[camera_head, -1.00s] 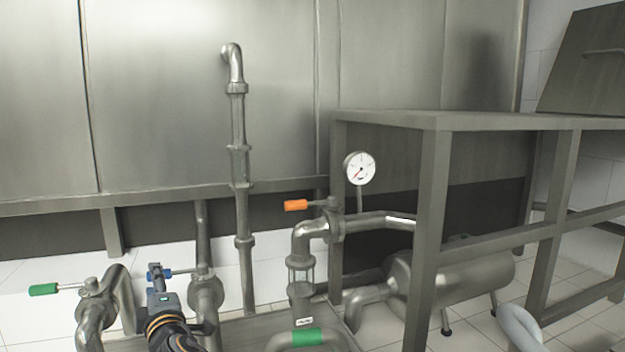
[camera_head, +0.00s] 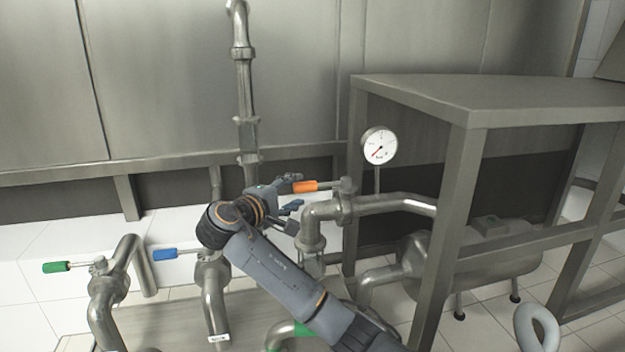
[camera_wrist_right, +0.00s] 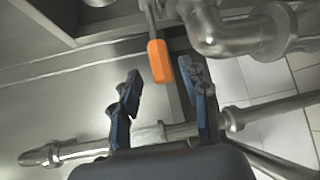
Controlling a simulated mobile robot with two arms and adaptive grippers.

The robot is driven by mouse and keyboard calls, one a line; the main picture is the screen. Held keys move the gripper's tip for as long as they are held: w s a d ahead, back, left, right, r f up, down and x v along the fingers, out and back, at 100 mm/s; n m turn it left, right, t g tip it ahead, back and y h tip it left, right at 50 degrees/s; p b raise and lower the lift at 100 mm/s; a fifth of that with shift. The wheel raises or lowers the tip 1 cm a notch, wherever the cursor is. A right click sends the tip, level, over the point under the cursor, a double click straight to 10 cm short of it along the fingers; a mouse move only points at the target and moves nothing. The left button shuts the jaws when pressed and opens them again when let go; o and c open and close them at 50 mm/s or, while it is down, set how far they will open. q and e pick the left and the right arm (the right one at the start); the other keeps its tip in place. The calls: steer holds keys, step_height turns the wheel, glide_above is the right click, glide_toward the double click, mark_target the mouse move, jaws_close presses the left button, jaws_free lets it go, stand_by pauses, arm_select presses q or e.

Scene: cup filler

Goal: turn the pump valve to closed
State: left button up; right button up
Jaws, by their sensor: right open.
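The orange-handled valve (camera_head: 318,186) sits on the pipe beside the gauge, on the line to the pump body. I take it as the pump valve. My right gripper (camera_head: 293,195) is open at the free end of the handle. In the wrist view the orange handle (camera_wrist_right: 159,62) reaches in between the open fingertips (camera_wrist_right: 162,78). I cannot tell whether a finger touches it. My left gripper is out of view.
A green-handled valve (camera_head: 57,267) and a blue-handled valve (camera_head: 168,254) stand on pipes at the left. A round gauge (camera_head: 379,147) stands right of the orange handle. A metal table (camera_head: 490,95) is at the right. A vertical pipe (camera_head: 246,100) rises behind my gripper.

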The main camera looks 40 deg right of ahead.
mark_target(312, 183)
steer(key=p+x, duration=0.1)
steer(key=x, duration=0.7)
steer(key=shift+w+d+f, duration=0.1)
steer(key=shift+d, duration=0.15)
jaws_close()
